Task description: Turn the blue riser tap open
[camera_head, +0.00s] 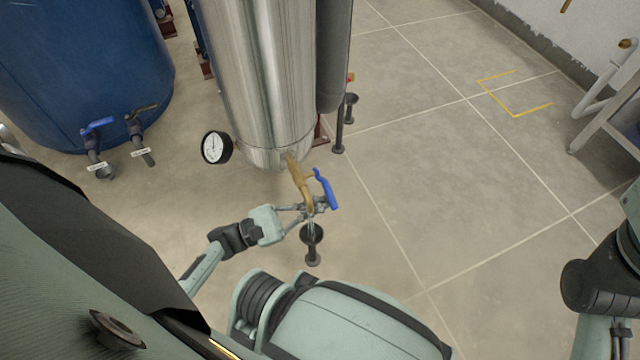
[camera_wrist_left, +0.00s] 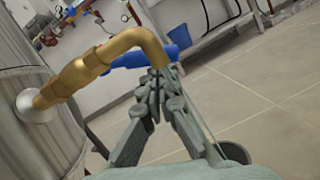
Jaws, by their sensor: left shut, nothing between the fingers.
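A tap with a blue lever handle (camera_head: 325,188) sits on a bent brass pipe (camera_head: 299,180) that comes out of the lower side of a steel tank. In the left wrist view the blue handle (camera_wrist_left: 150,57) shows behind the end of the brass pipe (camera_wrist_left: 105,57). My left gripper (camera_head: 306,208) is shut and empty, with its fingertips at the lower end of the brass pipe, close to the handle. In the left wrist view the fingertips (camera_wrist_left: 160,76) overlap the handle, and I cannot tell whether they touch it.
The steel tank (camera_head: 262,80) carries a round gauge (camera_head: 216,147). A black funnel drain (camera_head: 312,236) stands on the floor below the tap. A blue tank (camera_head: 80,70) with two taps stands at the left. The tiled floor at the right is mostly clear.

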